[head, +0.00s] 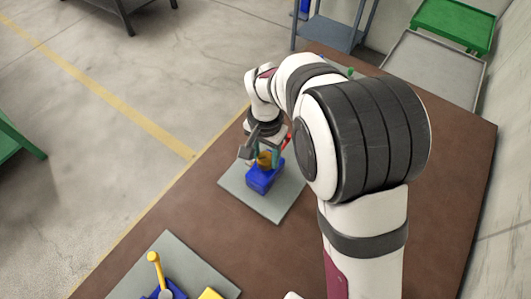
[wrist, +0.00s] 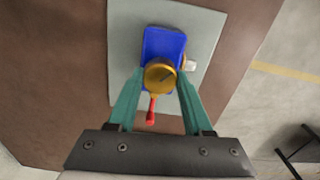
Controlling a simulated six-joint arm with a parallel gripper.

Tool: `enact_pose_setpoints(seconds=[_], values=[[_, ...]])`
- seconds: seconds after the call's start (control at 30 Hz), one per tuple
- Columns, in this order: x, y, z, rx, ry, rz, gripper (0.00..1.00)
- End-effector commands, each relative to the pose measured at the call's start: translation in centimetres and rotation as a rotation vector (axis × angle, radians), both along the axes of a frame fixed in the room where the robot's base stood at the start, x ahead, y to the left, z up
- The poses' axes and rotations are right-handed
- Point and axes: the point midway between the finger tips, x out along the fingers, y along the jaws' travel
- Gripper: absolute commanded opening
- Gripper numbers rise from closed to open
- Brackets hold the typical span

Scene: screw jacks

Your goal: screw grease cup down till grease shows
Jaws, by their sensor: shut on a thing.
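The grease cup (wrist: 160,76) is a round brass-coloured cap with a dark line on its top, seen from above in the wrist view. It sits over a blue block (wrist: 165,44), which also shows in the head view (head: 264,178). My gripper (wrist: 160,82) has its two green fingers on either side of the cup and is shut on it. In the head view my gripper (head: 269,156) reaches down over the block. A red-tipped lever (wrist: 151,112) points from the cup area toward my gripper's base. No grease can be made out.
The block stands on a grey plate (head: 236,186) on the brown table (head: 190,215). A second grey plate (head: 125,285) at the front left bears a blue thing with a yellow-knobbed lever (head: 156,265) and a yellow block (head: 210,294). A small pale stub (wrist: 190,65) sticks out beside the cup.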

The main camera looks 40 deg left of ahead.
Motion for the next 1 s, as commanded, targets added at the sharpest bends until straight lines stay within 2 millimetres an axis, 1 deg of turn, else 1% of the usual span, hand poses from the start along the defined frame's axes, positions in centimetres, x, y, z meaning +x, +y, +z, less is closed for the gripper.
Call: enact_pose_setpoints(seconds=[0.23,0.27,0.4,0.43,0.67,0.77,0.87,0.97,1.0], values=[[0.1,0.0,0.2,0.002,-0.004,0.000,0.00],[0.1,0.0,0.2,0.002,-0.004,0.000,0.54],[0.1,0.0,0.1,0.002,-0.003,0.001,0.79],[0.1,0.0,0.1,0.001,-0.003,0.001,0.81],[0.1,0.0,0.1,0.001,-0.002,0.001,0.81],[0.1,0.0,0.7,0.002,-0.003,0.000,0.81],[0.1,0.1,2.7,0.006,-0.006,0.000,0.81],[0.1,0.1,5.8,0.007,-0.006,0.000,0.81],[0.1,0.1,7.2,0.007,-0.006,0.000,0.81]])
